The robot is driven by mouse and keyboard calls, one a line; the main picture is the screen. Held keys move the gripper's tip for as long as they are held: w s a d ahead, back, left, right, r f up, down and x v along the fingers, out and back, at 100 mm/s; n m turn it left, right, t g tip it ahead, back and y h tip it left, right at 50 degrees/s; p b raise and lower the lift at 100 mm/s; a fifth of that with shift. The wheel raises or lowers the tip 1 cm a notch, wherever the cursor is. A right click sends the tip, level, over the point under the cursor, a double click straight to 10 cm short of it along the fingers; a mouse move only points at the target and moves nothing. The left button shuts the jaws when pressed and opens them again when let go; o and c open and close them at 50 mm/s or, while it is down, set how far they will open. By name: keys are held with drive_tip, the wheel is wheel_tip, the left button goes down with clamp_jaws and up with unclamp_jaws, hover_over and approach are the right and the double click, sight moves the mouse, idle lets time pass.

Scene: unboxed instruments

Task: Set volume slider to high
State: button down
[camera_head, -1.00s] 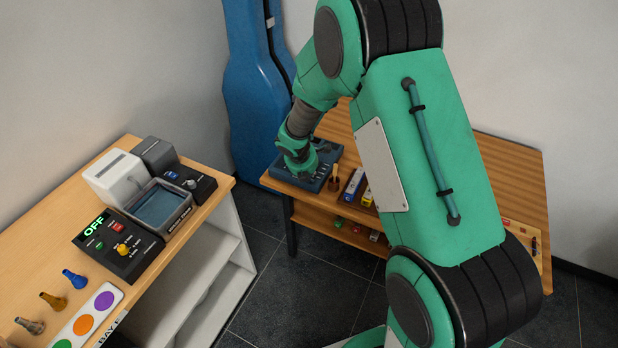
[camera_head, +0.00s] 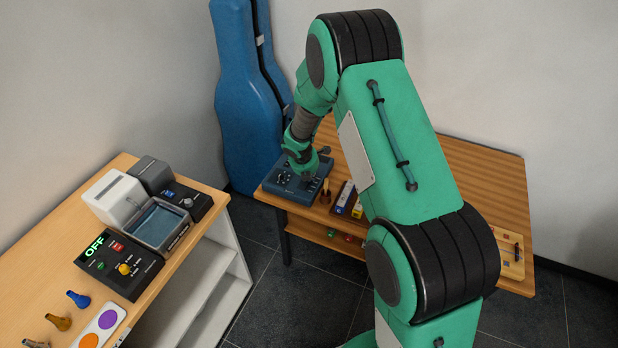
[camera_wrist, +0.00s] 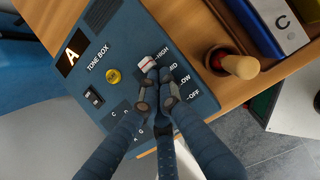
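The blue tone box (camera_wrist: 75,95) lies on the wooden table and fills the left of the wrist view. It also shows in the head view (camera_head: 283,184). Its volume slider has a white and red knob (camera_wrist: 147,63), beside the HIGH label at the top of a scale running down through MID and LOW to OFF. My gripper (camera_wrist: 158,88) is low over the slider track, its fingertips close together just below the knob. They look shut, with nothing seen between them. I cannot tell whether they touch the knob. The fingers hide the lower track.
On the box are a yellow knob (camera_wrist: 113,76) and a black switch (camera_wrist: 94,97). A wooden-handled tool (camera_wrist: 240,67) stands close to its right, with binders (camera_wrist: 270,30) beyond. A blue instrument case (camera_head: 247,110) stands behind the table. Another bench (camera_head: 50,235) is at left.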

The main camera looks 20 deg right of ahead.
sight(308, 187)
drive_tip(key=shift+s+a, duration=0.1)
drive_tip(key=shift+s+a, duration=0.5)
drive_tip(key=shift+a, duration=0.1)
drive_tip(key=shift+s+a+b, duration=0.5)
drive_tip(key=shift+s+a, duration=0.25)
drive_tip(key=shift+s, duration=0.05)
drive_tip(key=p+v, duration=0.2)
drive_tip(key=v, duration=0.8)
drive_tip(key=shift+p, duration=0.35)
